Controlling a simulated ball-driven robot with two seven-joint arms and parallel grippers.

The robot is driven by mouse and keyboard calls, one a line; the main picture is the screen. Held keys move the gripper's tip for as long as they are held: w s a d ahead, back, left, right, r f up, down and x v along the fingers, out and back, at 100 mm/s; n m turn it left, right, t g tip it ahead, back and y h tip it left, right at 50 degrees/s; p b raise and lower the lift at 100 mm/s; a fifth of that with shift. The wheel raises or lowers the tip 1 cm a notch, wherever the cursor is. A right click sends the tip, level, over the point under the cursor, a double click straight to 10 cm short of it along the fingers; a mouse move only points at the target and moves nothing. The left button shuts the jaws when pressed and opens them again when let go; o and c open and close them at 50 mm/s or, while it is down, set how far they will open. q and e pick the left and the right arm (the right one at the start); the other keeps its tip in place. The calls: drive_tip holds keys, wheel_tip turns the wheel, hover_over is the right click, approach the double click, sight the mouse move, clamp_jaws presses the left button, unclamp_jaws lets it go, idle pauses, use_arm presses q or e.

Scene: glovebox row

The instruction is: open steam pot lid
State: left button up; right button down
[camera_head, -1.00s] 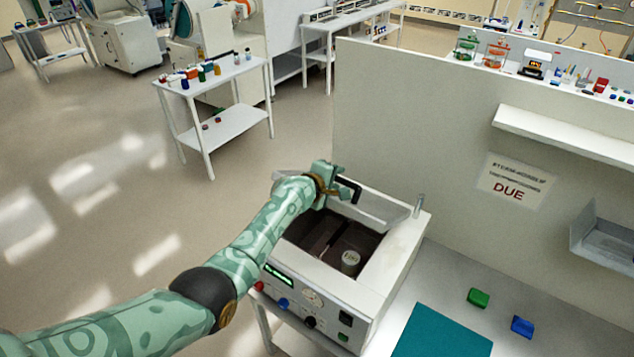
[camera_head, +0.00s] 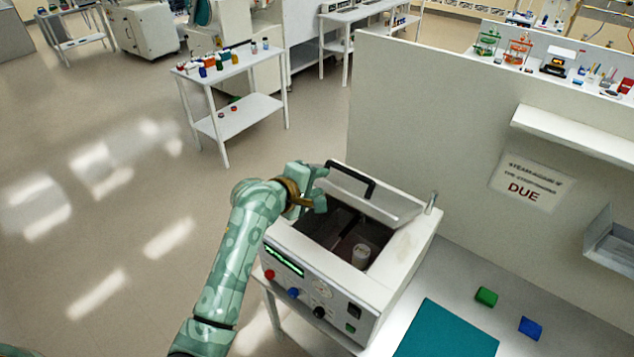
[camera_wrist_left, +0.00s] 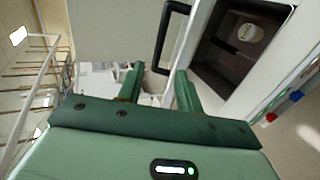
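The steam pot (camera_head: 320,290) is a white box with a control panel on its front, standing on the bench. Its pale lid (camera_head: 385,203) is raised and tilted up at the far side, so the dark inside shows. The lid's black handle (camera_head: 352,178) stands clear on top; it also shows in the left wrist view (camera_wrist_left: 162,45). A small pale cup (camera_head: 361,255) is inside the pot. My left gripper (camera_head: 319,188) is at the pot's left rim, just left of the handle. Its fingers (camera_wrist_left: 159,82) are apart and nothing is gripped between them. My right gripper is not in view.
A teal mat (camera_head: 445,332), a green block (camera_head: 486,297) and a blue block (camera_head: 530,327) lie on the bench right of the pot. A partition wall (camera_head: 440,120) with a DUE sign stands behind. A white cart (camera_head: 235,70) stands back left; the floor there is clear.

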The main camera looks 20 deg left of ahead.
use_arm(q)
drive_tip(key=c, duration=0.3)
drive_tip(key=shift+g, duration=0.4)
drive_tip(key=s+f+b, duration=0.1)
drive_tip(key=f+b, duration=0.2)
drive_tip(key=f, duration=0.2)
drive_tip(key=s+a+f+b, duration=0.1)
drive_tip(key=f+b, duration=0.3)
drive_tip(key=f, duration=0.1)
drive_tip(key=a+f+b, duration=0.1)
drive_tip(key=f+b, duration=0.2)
drive_tip(key=f, duration=0.1)
drive_tip(key=shift+s+f+b, duration=0.4)
clamp_jaws()
drive_tip(key=s+f+n+t+h+b, duration=0.35)
drive_tip(key=f+n+b, duration=0.35)
drive_tip(key=f+b, duration=0.45)
wheel_tip(320, 180, up, 8)
drive_tip(key=a+n+t+b, duration=0.2)
drive_tip(key=a+n+t, duration=0.15)
drive_tip(key=n, duration=0.75)
drive_tip(key=r+p+x, duration=0.2)
drive_tip(key=x, duration=1.2)
drive_tip(key=shift+s+r+y, duration=0.3)
drive_tip(key=shift+r+y, duration=0.1)
drive_tip(key=shift+y, duration=0.05)
